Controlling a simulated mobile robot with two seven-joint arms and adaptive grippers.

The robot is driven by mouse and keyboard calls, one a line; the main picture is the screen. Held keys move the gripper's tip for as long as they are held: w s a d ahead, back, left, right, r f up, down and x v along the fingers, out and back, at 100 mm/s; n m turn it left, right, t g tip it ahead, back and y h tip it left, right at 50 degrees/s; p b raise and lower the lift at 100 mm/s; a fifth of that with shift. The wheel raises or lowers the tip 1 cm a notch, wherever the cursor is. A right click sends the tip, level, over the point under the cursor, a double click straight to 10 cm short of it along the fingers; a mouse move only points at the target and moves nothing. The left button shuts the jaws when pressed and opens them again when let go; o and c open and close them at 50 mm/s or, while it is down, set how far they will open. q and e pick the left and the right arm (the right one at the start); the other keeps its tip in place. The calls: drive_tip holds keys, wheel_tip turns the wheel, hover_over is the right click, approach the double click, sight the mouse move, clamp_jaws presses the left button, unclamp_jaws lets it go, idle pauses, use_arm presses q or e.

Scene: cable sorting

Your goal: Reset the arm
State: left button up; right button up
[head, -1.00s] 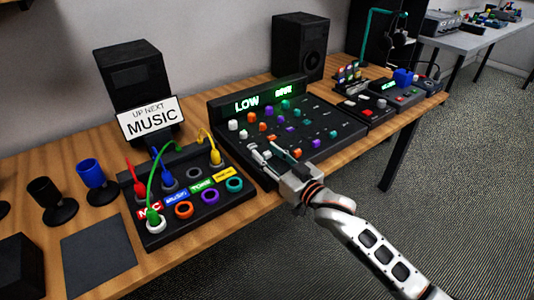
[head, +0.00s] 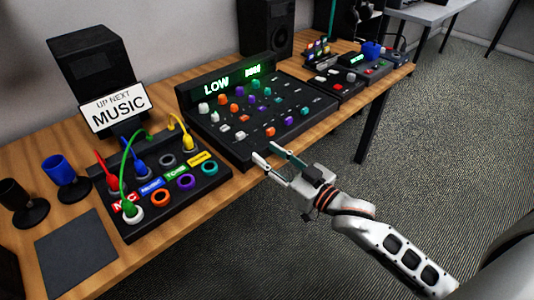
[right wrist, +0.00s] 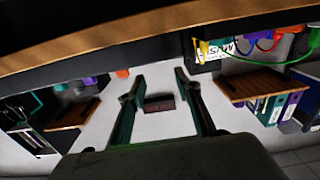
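My right gripper (head: 267,153) is open and empty. It is at the front table edge, near the front of the mixer (head: 238,150). Its two fingers stand apart in the right wrist view (right wrist: 161,78), with nothing between them. My right arm comes in from the lower right over the floor. My left gripper is out of view. The black patch box (head: 177,206) on the table holds a green cable (head: 124,160), a red plug (head: 113,179), a blue plug (head: 141,166) and a yellow plug (head: 187,141).
The wooden table (head: 186,239) has a sign reading MUSIC (head: 115,107), a blue cup (head: 62,172) and a dark mat (head: 77,252). A speaker (head: 262,28) stands behind the mixer. Open carpet (head: 440,150) lies to the right of the table.

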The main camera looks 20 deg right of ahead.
use_arm(q)
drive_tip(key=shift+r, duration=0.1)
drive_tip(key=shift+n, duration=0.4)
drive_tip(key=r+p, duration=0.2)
drive_tip(key=p, duration=0.3)
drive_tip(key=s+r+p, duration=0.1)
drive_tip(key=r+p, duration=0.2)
drive_tip(key=p, duration=0.3)
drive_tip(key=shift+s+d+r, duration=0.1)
use_arm(e)
drive_tip(key=s+f+g+h, duration=0.1)
drive_tip(key=s+f+g, duration=0.1)
drive_tip(key=s+f, duration=0.3)
drive_tip(key=s+a+f+g+h, duration=0.1)
drive_tip(key=s+f, duration=0.5)
drive_tip(key=s, duration=0.7)
drive_tip(key=s+a+f+g+h, duration=0.1)
drive_tip(key=s+f+g, duration=0.2)
drive_tip(key=s+f, duration=0.3)
drive_tip(key=s, duration=0.3)
drive_tip(key=shift+f+g+h, duration=0.2)
drive_tip(key=shift+g+h, duration=0.1)
